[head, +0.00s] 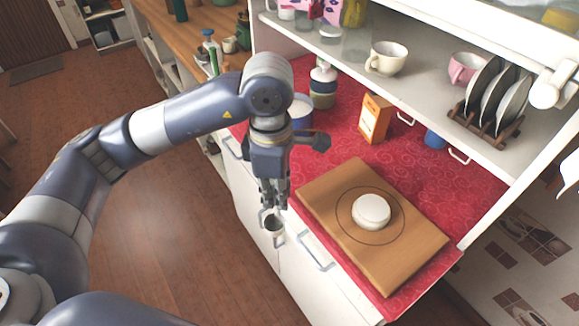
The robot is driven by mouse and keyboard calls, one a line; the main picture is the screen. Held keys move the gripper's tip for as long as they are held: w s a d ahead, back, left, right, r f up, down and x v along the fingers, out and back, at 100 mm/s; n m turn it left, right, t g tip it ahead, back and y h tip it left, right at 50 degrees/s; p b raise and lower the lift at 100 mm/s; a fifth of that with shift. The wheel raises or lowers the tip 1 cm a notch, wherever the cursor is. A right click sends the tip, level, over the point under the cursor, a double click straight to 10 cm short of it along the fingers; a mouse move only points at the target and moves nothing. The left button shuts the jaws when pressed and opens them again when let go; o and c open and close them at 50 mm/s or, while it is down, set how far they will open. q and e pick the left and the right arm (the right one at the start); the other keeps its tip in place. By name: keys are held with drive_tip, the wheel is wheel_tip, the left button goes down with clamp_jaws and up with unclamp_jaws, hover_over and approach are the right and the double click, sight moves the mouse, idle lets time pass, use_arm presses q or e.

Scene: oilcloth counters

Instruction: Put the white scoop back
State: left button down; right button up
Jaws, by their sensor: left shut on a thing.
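My left gripper (274,203) points down in front of the counter's front edge, above the drawer fronts. It is shut on a small white scoop (274,226), whose cup hangs below the fingers with its dark opening facing up. The fingers hide the scoop's upper part. The scoop is in the air, apart from the counter. A blue and white container (301,112) stands on the red oilcloth behind my left arm, partly hidden by it. My right gripper is not in view.
A wooden board (325,189) with a round white object (371,211) lies on the red oilcloth (455,185). An orange box (375,119) and a banded jar (323,86) stand farther back. The shelf above holds a cream cup (387,58) and a plate rack (486,128).

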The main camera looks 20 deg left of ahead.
use_arm(q)
drive_tip(key=shift+w+d+r+n, duration=0.1)
drive_tip(key=shift+w+d+n, duration=0.1)
drive_tip(key=shift+n, duration=0.35)
drive_tip(key=shift+w+d+n, duration=0.1)
drive_tip(key=shift+d+n, duration=0.05)
drive_tip(key=shift+n, duration=0.4)
drive_tip(key=w+d+r+n+b, duration=0.1)
drive_tip(key=w+d+n, duration=0.15)
drive_tip(key=n, duration=1.05)
drive_tip(key=w+d+r+n, duration=0.15)
drive_tip(key=d+n, duration=0.25)
drive_tip(key=n, duration=0.9)
drive_tip(key=w+a+f+p, duration=0.4)
drive_tip(key=w+a+p, duration=0.2)
drive_tip(key=w+a, duration=0.5)
drive_tip(key=shift+f, duration=0.35)
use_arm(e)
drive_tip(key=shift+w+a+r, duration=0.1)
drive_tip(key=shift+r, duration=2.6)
